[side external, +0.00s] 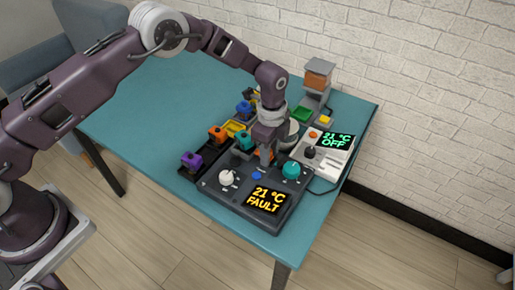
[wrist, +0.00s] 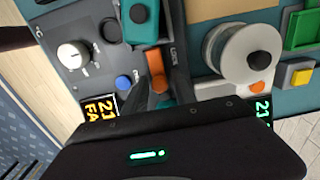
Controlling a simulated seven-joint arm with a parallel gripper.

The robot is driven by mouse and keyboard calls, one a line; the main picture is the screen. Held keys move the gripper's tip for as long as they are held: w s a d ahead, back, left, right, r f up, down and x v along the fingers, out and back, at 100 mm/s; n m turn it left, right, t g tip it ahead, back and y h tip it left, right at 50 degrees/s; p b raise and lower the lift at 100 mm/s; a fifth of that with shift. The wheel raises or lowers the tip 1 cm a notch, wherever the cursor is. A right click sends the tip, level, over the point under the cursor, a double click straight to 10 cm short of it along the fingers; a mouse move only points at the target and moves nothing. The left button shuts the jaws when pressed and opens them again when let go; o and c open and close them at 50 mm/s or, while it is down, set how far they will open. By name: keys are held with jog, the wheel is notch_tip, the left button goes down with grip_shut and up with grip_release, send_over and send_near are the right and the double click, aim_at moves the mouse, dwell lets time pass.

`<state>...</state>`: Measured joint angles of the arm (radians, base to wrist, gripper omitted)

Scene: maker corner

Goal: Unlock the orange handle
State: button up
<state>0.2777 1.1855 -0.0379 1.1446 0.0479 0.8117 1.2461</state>
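The orange handle (wrist: 157,65) is on the dark control panel (wrist: 70,50), with LOCK lettering beside it in the wrist view. In the side external view, part of it shows as an orange patch by the fingertips, mostly hidden by my gripper (side external: 266,160). In the wrist view, the two dark fingers of my gripper (wrist: 164,82) are apart, one on each side of the orange handle. I cannot tell whether they touch it. The panel's display (side external: 267,199) reads 21 °C FAULT in yellow.
The panel also carries a white dial (side external: 227,178), a blue button (side external: 256,175) and a teal knob (side external: 291,170). Coloured clamp-like pieces stand behind it at left. A white unit (side external: 340,158) reading OFF and a spool (wrist: 243,48) stand close by. The left table side is clear.

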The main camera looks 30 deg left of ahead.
jog(key=shift+r, duration=3.45)
jog(key=s+a+r+n+t, duration=0.1)
jog(key=s+a+r+n, duration=0.2)
jog(key=r, duration=0.5)
jog(key=s+a+r+n+t, duration=0.1)
jog(key=s+a+r+n, duration=0.2)
jog(key=r, duration=0.4)
jog(key=s+a+r+n+t, duration=0.1)
jog(key=s+a+r+n, duration=0.2)
jog(key=r, duration=0.5)
jog(key=s+a+r+n+t, duration=0.1)
jog(key=s+a+n, duration=0.2)
jog(key=s, duration=0.9)
jog(key=s+a+r+n+t, duration=0.1)
jog(key=s+a+n, duration=0.2)
jog(key=s, duration=0.9)
jog(key=n, duration=0.3)
jog(key=shift+s+t, duration=0.2)
jog(key=shift+t, duration=0.1)
